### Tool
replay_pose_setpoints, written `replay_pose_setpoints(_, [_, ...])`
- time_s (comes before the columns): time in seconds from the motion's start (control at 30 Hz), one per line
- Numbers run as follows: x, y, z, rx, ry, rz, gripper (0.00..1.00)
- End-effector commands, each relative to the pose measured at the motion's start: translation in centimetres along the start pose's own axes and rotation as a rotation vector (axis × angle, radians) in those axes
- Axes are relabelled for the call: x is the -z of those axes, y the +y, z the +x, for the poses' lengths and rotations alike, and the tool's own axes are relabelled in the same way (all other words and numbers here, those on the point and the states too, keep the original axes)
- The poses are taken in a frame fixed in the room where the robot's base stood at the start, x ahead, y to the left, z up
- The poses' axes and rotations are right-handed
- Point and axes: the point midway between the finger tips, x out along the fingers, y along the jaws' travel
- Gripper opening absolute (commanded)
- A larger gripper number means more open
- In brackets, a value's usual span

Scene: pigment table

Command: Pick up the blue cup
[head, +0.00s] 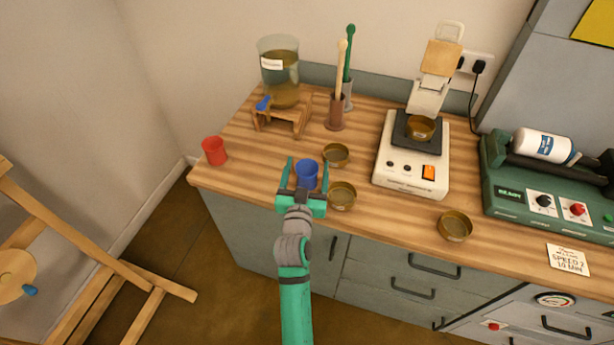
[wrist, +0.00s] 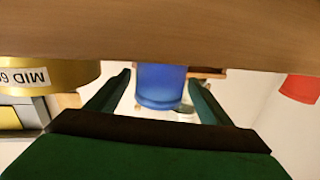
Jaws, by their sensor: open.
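The blue cup (head: 307,174) stands on the wooden counter near its front edge in the head view. My gripper (head: 305,172) is open, with one green finger on each side of the cup. In the wrist view the blue cup (wrist: 160,85) shows upside down, between the far ends of the two fingers of my gripper (wrist: 158,88). Gaps show between the cup and both fingers in the wrist view. The lower part of the cup is partly hidden by my gripper in the head view.
Brass dishes stand close to the cup: one (head: 342,195) just right of my gripper, another (head: 336,155) behind it. A red cup (head: 214,151) stands at the counter's left corner. A wooden stand (head: 283,117) with a glass tank (head: 279,75) is behind. Counter left of the blue cup is clear.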

Motion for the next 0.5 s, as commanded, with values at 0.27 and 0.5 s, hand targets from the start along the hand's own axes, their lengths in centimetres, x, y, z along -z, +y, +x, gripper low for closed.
replay_pose_setpoints(0.27, [0.1,0.0,2.6,0.0,0.001,0.0,0.73])
replay_pose_setpoints(0.5, [0.1,0.0,2.7,0.0,0.001,0.0,0.73])
